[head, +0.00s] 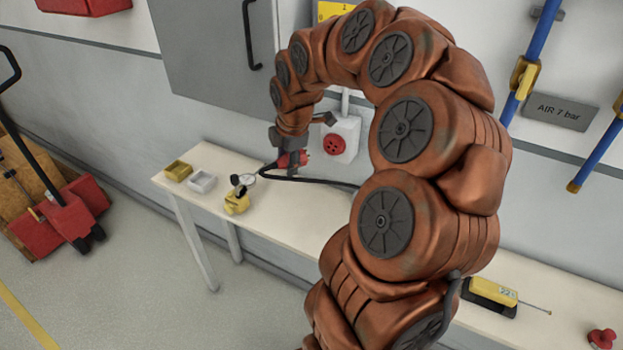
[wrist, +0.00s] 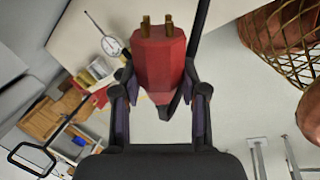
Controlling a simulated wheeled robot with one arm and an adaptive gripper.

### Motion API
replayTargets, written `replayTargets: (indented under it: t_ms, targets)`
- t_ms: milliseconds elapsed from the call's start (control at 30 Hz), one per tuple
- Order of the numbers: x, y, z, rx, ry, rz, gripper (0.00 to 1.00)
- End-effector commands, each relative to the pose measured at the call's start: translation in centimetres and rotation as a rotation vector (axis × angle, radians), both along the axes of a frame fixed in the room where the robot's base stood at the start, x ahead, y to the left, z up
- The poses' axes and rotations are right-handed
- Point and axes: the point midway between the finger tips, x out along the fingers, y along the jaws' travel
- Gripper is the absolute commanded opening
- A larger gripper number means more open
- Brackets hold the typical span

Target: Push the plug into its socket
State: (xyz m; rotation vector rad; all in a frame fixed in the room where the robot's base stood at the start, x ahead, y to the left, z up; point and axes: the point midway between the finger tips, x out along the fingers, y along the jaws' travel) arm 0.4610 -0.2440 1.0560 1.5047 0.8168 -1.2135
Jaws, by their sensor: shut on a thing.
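The plug is red with brass pins and a black cable. In the wrist view the plug (wrist: 158,65) sits between the fingers of my gripper (wrist: 160,95), with its pins pointing away from the palm. In the head view my gripper (head: 289,145) is shut on the plug (head: 293,159) above the bench. The socket (head: 335,145) is a red round face on a white wall box, just right of the plug and apart from it. The socket does not show in the wrist view. My arm hides part of the wall right of the socket.
The narrow bench (head: 280,217) runs along the wall below. On it stand a yellow bin (head: 178,171), a white bin (head: 201,182) and a dial gauge on a yellow base (head: 237,201). A grey cabinet (head: 215,60) hangs above. The black cable (head: 315,180) trails right over the bench.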

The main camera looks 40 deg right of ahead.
Motion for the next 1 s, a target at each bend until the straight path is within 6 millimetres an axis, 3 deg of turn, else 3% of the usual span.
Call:
replayTargets:
  t_ms: [200,500,1000]
  targets:
    - [-2.9,-1.7,-1.3,-0.006,-0.062,0.281,0.0]
    - [-5.0,-2.6,-1.9,-0.003,-0.109,0.54,0.0]
    - [-5.4,-2.6,-1.8,0.0,-0.112,0.584,0.0]
